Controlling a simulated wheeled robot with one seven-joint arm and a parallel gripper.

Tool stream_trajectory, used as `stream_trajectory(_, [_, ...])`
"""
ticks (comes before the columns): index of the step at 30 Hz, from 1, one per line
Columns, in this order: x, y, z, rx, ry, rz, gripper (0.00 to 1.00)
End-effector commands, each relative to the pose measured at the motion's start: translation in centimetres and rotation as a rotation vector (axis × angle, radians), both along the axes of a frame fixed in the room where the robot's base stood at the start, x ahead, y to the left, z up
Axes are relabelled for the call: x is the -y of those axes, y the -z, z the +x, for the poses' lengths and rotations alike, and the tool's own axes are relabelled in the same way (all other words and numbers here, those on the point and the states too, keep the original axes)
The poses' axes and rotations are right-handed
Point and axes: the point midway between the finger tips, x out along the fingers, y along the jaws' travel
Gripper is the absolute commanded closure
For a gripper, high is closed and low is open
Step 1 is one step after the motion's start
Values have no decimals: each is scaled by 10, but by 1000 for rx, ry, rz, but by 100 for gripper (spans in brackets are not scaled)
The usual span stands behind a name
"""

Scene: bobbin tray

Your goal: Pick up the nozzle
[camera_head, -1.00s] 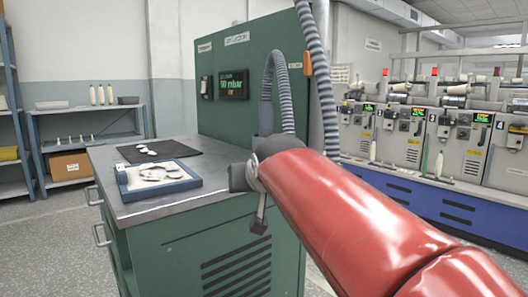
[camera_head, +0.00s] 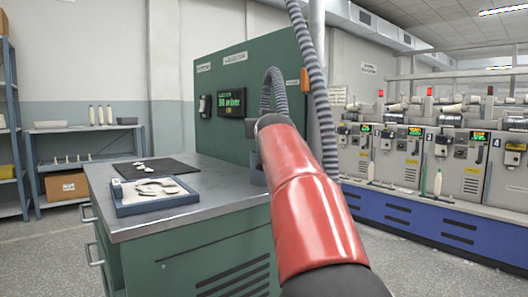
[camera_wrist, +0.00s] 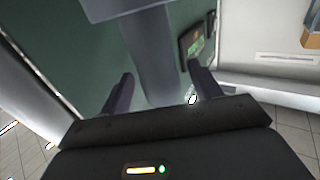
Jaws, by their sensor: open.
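The nozzle appears to be the blue-grey body (camera_wrist: 150,45) in the wrist view, rising between my open fingers, with a wide flat part at the top of the picture. My gripper (camera_wrist: 160,88) is open, with one dark finger on each side of this body; I cannot tell whether either touches it. In the head view, a grey ribbed hose (camera_head: 273,76) arches down behind my red arm. A small blue-grey piece (camera_head: 257,178) shows at the arm's left edge. My arm hides the gripper and most of the nozzle there.
The steel-topped green bench (camera_head: 190,216) carries a blue-rimmed tray (camera_head: 160,208) with pale pieces and a black mat (camera_head: 183,163) with small white items. A green panel (camera_head: 222,145) with a lit display (camera_head: 231,103) stands behind. A second ribbed hose (camera_head: 318,80) hangs near my arm.

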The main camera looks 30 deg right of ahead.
Motion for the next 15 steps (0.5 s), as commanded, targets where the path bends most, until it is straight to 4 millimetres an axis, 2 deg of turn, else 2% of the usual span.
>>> stream_trajectory(3, [4, -1, 9, 0, 0, 1, 37])
stream_trajectory(10, [4, 0, 10, 0, -1, 1, 37])
stream_trajectory(15, [4, 0, 9, 0, -1, 1, 59])
